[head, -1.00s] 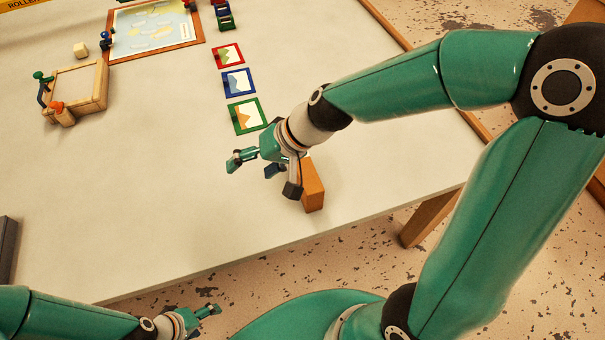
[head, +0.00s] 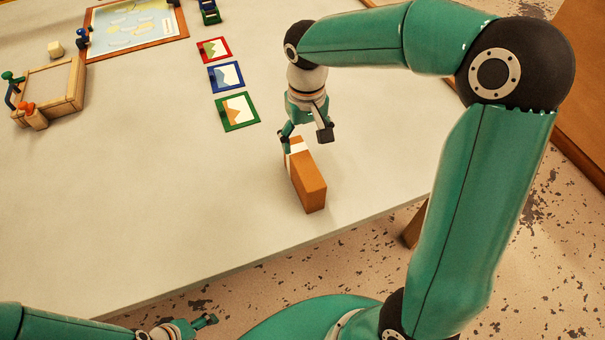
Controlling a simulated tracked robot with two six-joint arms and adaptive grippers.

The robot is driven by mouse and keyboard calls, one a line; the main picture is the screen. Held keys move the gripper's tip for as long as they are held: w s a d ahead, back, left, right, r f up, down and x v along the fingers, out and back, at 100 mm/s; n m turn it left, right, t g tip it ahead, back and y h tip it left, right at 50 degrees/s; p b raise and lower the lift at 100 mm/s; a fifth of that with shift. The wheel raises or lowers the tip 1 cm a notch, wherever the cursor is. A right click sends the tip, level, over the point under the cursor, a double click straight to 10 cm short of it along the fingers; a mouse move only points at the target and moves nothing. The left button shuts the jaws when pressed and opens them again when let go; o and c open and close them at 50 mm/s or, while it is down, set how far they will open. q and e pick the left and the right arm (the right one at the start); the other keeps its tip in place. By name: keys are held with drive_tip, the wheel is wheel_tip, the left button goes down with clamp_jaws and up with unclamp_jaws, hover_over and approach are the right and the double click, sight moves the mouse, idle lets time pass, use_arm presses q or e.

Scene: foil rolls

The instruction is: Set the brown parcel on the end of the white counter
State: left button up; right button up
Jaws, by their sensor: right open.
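The brown parcel (head: 309,184), a narrow box with a white band, stands on the white counter (head: 190,215) near its front edge, toward the right. My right gripper (head: 304,142) is open at the far end of the parcel, with fingers just above and beside it. I cannot tell whether a finger touches it. The gripper hides a little of the parcel's far end. My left gripper (head: 208,322) is low at the bottom edge, off the counter and far from the parcel; its fingers are too small to read.
Red, blue and green framed pictures (head: 226,77) lie left of the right gripper. A wooden tray with pegs (head: 50,92) and a framed map (head: 135,30) are at the far left. The counter's middle and front left are clear.

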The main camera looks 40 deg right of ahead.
sight(305, 159)
wheel_tip(305, 159, down, 6)
drive_tip(key=shift+r, duration=0.1)
drive_tip(key=shift+s+a+f+p, duration=0.1)
drive_tip(key=shift+a+f+p, duration=0.1)
drive_tip(key=shift+f, duration=0.65)
drive_tip(key=shift+s+a+f+p, duration=0.1)
drive_tip(key=shift+f+p, duration=0.05)
drive_tip(key=shift+f, duration=0.7)
drive_tip(key=shift+s+a+f+p, duration=0.1)
drive_tip(key=shift+a+f+p, duration=0.1)
drive_tip(key=shift+f, duration=0.65)
drive_tip(key=shift+w, duration=0.1)
clamp_jaws()
